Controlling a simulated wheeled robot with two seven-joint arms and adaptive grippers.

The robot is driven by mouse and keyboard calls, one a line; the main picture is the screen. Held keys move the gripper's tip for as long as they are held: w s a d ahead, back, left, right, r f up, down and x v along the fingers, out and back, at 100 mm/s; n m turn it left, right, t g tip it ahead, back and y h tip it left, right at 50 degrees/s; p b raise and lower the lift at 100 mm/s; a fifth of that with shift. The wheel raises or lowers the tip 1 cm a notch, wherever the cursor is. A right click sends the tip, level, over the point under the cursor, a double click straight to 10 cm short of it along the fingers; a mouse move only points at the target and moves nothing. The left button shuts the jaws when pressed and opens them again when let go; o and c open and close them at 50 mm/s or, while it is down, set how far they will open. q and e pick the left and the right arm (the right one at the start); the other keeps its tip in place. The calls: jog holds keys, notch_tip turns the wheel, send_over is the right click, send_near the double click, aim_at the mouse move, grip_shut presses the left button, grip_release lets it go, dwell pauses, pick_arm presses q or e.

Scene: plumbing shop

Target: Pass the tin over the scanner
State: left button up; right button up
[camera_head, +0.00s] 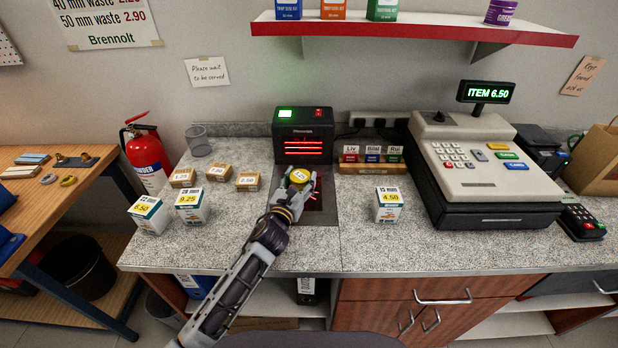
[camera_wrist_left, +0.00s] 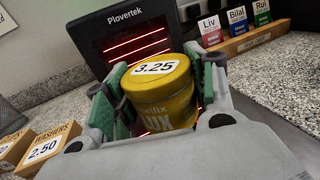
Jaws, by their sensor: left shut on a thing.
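The scanner (camera_head: 303,136) is a black upright box with glowing red lines and a green light, directly behind the tin. Red light also shows on the dark plate (camera_head: 318,210) beside the gripper. The tin's underside is hidden. My right gripper is not seen.
Small brown boxes (camera_head: 248,182) and white priced boxes (camera_head: 191,205) stand left of the gripper. Name blocks (camera_head: 372,158) stand right of the scanner.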

aim_at(301, 182)
pick_arm(q)
jog(key=shift+s+d+r, duration=0.15)
jog(key=shift+s, duration=0.05)
jog(key=shift+s+r+p, duration=0.5)
jog(key=shift+p, duration=0.15)
jog(key=shift+s+r+p, duration=0.65)
jog(key=shift+s+p, duration=0.05)
jog(key=shift+s, duration=0.2)
jog(key=shift+s+r+p, duration=0.8)
jog(key=shift+s+p, duration=0.05)
jog(key=shift+s, duration=0.2)
jog(key=shift+s+r+p, duration=0.8)
jog(key=shift+s, duration=0.25)
jog(key=s+r+p, duration=0.3)
jog(key=s+r, duration=0.1)
jog(key=s, duration=0.1)
jog(key=shift+s+r+p, duration=0.15)
jog(key=shift+s+p, duration=0.2)
jog(key=shift+p, duration=0.05)
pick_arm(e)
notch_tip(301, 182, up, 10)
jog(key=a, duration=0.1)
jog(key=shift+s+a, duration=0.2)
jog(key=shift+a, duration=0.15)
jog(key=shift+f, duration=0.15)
